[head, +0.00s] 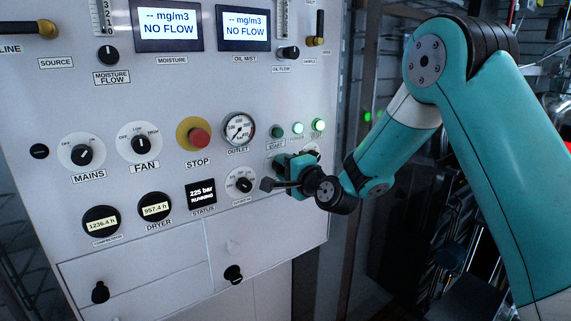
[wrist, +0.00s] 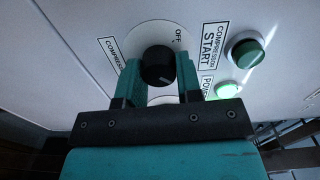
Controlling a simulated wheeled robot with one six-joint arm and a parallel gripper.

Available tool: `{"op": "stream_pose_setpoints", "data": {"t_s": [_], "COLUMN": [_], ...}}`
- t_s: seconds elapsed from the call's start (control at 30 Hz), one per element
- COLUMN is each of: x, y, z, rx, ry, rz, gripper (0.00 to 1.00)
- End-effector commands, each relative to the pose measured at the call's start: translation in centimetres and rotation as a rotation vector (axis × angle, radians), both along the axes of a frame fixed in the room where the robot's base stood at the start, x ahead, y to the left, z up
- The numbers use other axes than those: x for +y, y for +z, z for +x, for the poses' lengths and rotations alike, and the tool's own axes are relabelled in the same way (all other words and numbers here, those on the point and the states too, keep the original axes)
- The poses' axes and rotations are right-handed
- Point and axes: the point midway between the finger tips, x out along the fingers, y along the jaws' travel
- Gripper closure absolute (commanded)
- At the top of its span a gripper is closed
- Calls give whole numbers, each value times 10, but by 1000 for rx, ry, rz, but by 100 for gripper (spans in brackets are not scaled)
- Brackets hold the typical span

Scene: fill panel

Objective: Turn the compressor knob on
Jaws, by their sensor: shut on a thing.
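The compressor knob (wrist: 157,62) is black and round on a white dial, seen in the wrist view, with the word OFF at the dial's upper right. A pale pointer mark shows low on the knob. My gripper (wrist: 158,72) has one teal finger on each side of the knob and is shut on it. In the head view my gripper (head: 288,172) is at the panel's right side, below the START button, and hides the knob. The dial's far markings are hidden by the fingers.
The dark green START button (wrist: 245,53) and the lit green power light (wrist: 228,90) are close to the fingers. On the panel, the red STOP button (head: 199,138), outlet gauge (head: 239,129) and status screen (head: 201,193), reading 225 bar RUNNING, lie to the left.

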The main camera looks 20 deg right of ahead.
Motion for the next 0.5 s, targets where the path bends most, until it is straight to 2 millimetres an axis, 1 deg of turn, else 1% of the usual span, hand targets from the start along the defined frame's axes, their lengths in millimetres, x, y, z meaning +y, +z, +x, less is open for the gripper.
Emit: {"op": "stream_pose_setpoints", "data": {"t_s": [0.03,0.23,0.5], "x": [3,3,3], "y": [3,4,4], "z": [0,0,0], "rx": [0,11,13], "ry": [5,5,6], "rz": [19,59,71], "gripper": [91,91,91]}}
